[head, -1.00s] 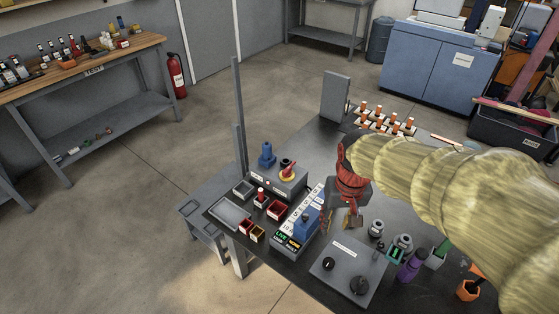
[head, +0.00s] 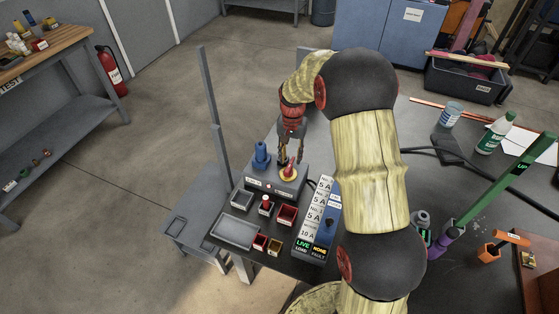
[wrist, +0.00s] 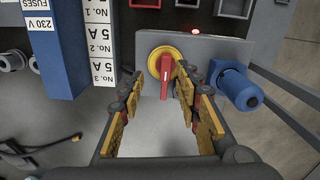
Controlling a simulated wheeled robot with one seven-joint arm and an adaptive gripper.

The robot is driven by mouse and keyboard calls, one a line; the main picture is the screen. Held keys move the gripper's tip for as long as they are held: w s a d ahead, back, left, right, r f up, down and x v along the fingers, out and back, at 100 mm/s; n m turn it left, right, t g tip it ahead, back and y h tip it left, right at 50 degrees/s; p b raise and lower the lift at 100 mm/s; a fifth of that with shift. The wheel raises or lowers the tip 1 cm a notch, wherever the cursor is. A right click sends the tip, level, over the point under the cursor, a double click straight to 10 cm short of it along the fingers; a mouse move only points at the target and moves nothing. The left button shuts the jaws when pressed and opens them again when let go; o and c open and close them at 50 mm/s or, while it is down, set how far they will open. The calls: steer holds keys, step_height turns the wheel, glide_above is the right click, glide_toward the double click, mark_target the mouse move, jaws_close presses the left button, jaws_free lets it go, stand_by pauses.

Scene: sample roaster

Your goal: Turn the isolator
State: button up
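The isolator is a red handle (head: 290,168) on a round yellow plate, mounted on a grey box (head: 272,184). In the wrist view the red handle (wrist: 165,78) lies along the picture's vertical, in front of the yellow plate (wrist: 154,60). My gripper (head: 289,156) is above the isolator, pointing down at it. In the wrist view my gripper (wrist: 158,80) is open, with its yellow-padded fingers apart. The handle shows between the fingers, nearer the right one. I cannot tell whether that finger touches it.
A blue connector (head: 261,155) stands on the same box, close to my right finger in the wrist view (wrist: 237,88). A red lamp (wrist: 195,32) shows on the box. The blue fuse unit (head: 318,236) and small bins (head: 286,214) are nearby.

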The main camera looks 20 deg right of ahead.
mark_target(288, 168)
steer(key=shift+w+a+r, duration=0.1)
steer(key=shift+w+r, duration=0.15)
steer(key=shift+w, duration=0.45)
steer(key=shift+w+m, duration=0.1)
steer(key=shift+m, duration=0.3)
steer(key=shift+f+b, duration=1.45)
steer(key=shift+f, duration=2.45)
steer(key=shift+c, duration=0.6)
steer(key=c, duration=0.7)
jaws_close()
